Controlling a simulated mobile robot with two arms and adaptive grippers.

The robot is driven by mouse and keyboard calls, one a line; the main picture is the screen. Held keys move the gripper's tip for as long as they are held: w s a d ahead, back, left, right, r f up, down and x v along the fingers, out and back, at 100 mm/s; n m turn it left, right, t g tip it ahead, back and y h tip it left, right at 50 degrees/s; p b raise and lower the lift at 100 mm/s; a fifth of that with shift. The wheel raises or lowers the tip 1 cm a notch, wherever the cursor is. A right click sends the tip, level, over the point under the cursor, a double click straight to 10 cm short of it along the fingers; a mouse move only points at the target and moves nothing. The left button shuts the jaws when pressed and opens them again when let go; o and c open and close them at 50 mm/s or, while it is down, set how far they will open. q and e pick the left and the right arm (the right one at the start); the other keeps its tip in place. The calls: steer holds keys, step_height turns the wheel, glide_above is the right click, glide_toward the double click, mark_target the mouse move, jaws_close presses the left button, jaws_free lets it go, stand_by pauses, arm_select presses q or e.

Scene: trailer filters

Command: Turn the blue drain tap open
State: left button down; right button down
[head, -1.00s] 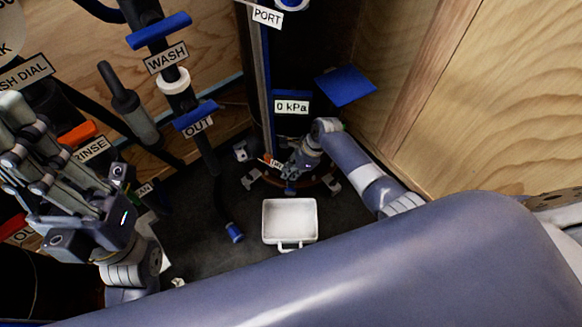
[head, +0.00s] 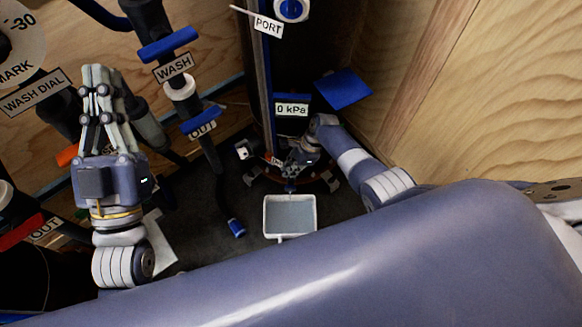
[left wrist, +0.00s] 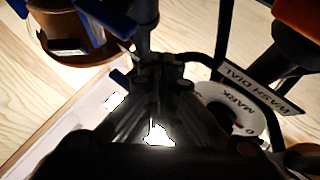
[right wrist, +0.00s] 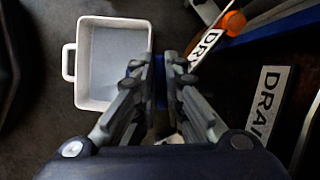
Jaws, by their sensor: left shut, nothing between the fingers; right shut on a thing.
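The blue drain tap (right wrist: 158,82) shows as a narrow blue piece between the right fingers in the right wrist view. My right gripper (head: 291,168) is low at the foot of the dark cylinder in the head view; in the right wrist view its fingers (right wrist: 159,68) are shut on the tap. They hide most of the tap. A white tray (head: 265,218) stands on the floor just below and holds grey-blue liquid; it also shows in the right wrist view (right wrist: 68,62). My left gripper (head: 98,72) is shut and empty, raised by the pipes at left.
DRAIN labels (right wrist: 268,100) sit beside the tap. A gauge reads 0 kPa (head: 291,109). Pipes with blue handles (head: 170,45) and a WASH label (head: 174,67) stand left of centre. A hose with a blue end (head: 236,228) lies left of the tray. A wooden wall closes the right.

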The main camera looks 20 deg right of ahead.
steer(key=shift+a+n, duration=0.1)
steer(key=shift+n, duration=0.2)
arm_select(q)
steer(key=shift+r, duration=0.1)
arm_select(e)
steer(key=shift+n+g, duration=0.3)
steer(key=shift+n, duration=0.1)
arm_select(q)
steer(key=shift+s+a+r+t+h+b, duration=0.2)
steer(key=shift+s+r+t+h+b, duration=0.35)
steer(key=shift+s+r+t, duration=0.75)
arm_select(e)
steer(key=shift+n+g, duration=0.4)
steer(key=shift+n, duration=0.5)
arm_select(q)
steer(key=shift+s+r, duration=0.15)
arm_select(e)
steer(key=c, duration=1.7)
jaws_free()
